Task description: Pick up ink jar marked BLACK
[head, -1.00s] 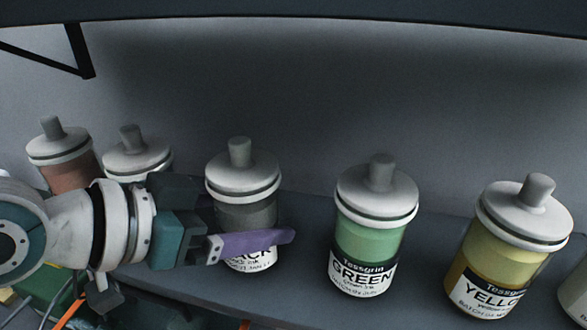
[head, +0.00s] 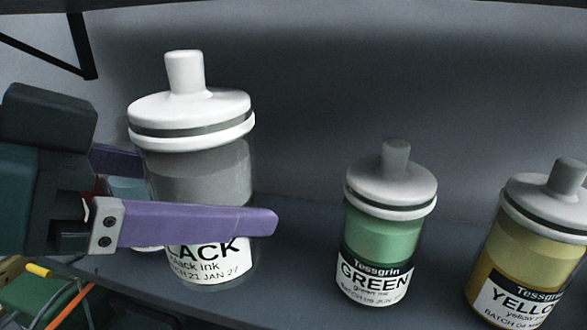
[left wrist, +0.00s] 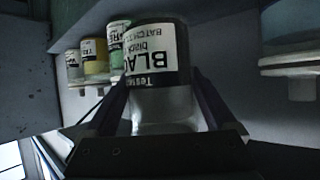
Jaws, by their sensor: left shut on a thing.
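The ink jar marked BLACK (head: 200,180) is a clear jar with grey contents, a white lid with a knob and a white label partly hidden by a purple finger. It stands large in the head view, upright and close to the camera. My left gripper (head: 190,205) comes in from the left and is shut on the jar's body, one finger in front and the other mostly hidden behind. In the left wrist view the jar (left wrist: 160,75) shows upside down between the two dark fingers (left wrist: 160,110). My right gripper is not in view.
The GREEN jar (head: 385,235) and the YELLOW jar (head: 535,245) stand on the shelf (head: 310,235) to the right, with a gap before GREEN. A pale blue jar (head: 128,190) is partly hidden behind my gripper. A dark bracket (head: 85,50) hangs at upper left.

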